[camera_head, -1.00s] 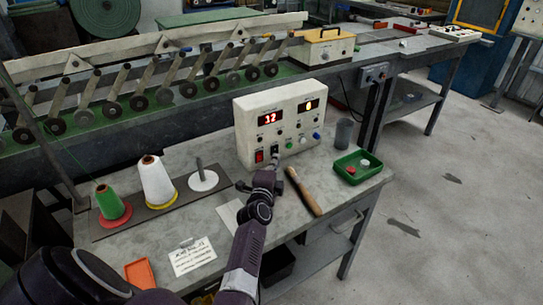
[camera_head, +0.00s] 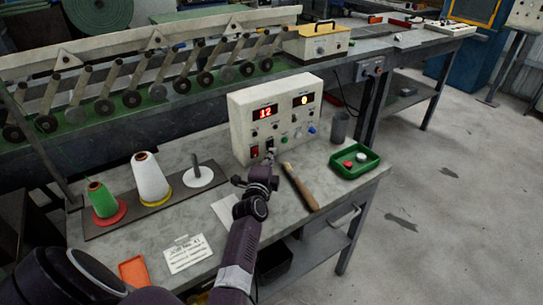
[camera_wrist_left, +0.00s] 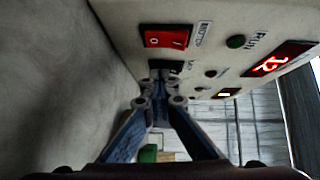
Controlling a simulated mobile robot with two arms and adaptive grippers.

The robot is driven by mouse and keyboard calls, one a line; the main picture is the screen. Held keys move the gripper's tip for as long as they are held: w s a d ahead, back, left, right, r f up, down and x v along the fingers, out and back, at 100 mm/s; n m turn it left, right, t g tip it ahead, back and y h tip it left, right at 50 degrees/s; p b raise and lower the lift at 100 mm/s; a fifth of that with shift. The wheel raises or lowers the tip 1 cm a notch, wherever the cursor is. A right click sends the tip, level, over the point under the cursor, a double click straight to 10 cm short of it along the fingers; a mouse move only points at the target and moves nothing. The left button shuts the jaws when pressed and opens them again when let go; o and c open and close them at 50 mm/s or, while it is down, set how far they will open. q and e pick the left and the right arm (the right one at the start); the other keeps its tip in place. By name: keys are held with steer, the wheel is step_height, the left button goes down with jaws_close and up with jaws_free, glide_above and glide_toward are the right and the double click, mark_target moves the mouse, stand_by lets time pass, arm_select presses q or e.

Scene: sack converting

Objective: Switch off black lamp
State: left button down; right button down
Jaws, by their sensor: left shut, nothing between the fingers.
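In the left wrist view the red rocker (camera_wrist_left: 166,37) is clear, and the black switch (camera_wrist_left: 168,65) is partly hidden behind my fingertips. My left gripper (camera_head: 269,158) is shut and empty, its tips right at the black switch; I cannot tell whether they touch it. The wrist view also shows its fingers together (camera_wrist_left: 160,80). My right gripper is not in view.
A wooden-handled tool (camera_head: 300,186) lies right of my left arm. A green tray (camera_head: 372,169) and a grey cup (camera_head: 339,127) stand farther right. Green (camera_head: 102,199) and white (camera_head: 150,178) thread cones stand at left, with a paper card (camera_head: 187,254) in front.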

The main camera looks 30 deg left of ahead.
arm_select(q)
step_height(320, 180, up, 10)
steer(key=shift+f, duration=0.1)
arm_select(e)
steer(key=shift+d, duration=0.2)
